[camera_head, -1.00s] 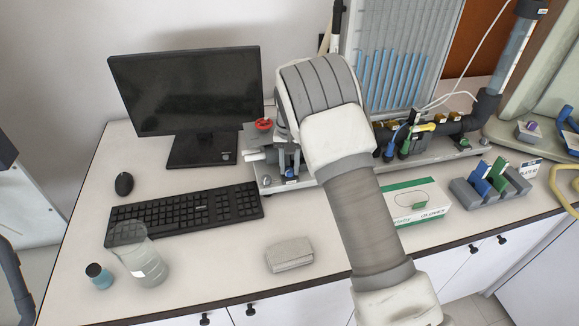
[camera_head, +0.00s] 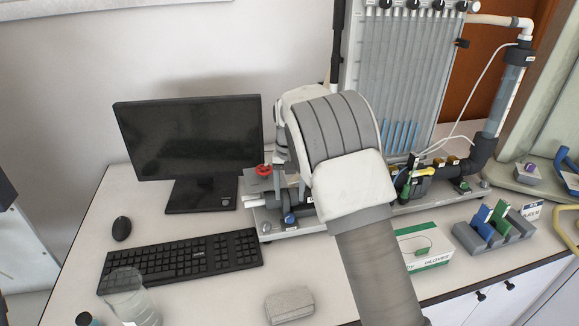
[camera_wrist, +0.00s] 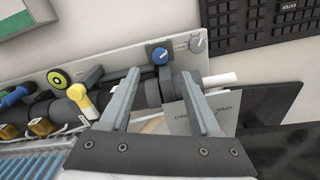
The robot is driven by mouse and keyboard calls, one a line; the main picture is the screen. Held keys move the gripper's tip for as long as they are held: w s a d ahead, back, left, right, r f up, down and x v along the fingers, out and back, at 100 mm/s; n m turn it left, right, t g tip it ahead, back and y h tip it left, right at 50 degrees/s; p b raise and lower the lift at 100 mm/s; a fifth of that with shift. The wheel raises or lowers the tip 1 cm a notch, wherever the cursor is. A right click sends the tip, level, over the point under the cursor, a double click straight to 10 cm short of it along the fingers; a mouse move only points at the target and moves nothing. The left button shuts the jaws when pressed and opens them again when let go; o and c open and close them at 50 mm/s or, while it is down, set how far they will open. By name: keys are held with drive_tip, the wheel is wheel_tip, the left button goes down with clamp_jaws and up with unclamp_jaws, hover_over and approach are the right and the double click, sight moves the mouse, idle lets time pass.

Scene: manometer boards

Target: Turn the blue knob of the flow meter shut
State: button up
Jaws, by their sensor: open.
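A round blue knob (camera_wrist: 160,56) with a pale mark on its face sits on the grey base plate of the flow rig. In the head view it shows small at the rig's front left (camera_head: 290,218). My gripper (camera_wrist: 160,74) is open in the wrist view, with one finger on each side of the line to the knob. The knob shows just beyond the fingertips, between them. Nothing is held, and I cannot tell whether a finger touches the knob. In the head view my wrist hides the fingers and the middle of the rig.
A red handwheel (camera_head: 264,170) is left of my wrist. A yellow handle (camera_wrist: 78,97) and a yellow-green knob (camera_wrist: 60,78) are left in the wrist view. The monitor (camera_head: 190,145), keyboard (camera_head: 180,258), glove box (camera_head: 424,247) and grey block (camera_head: 289,305) stand around the rig.

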wheel_tip(320, 180, up, 10)
drive_tip(key=shift+f, duration=0.15)
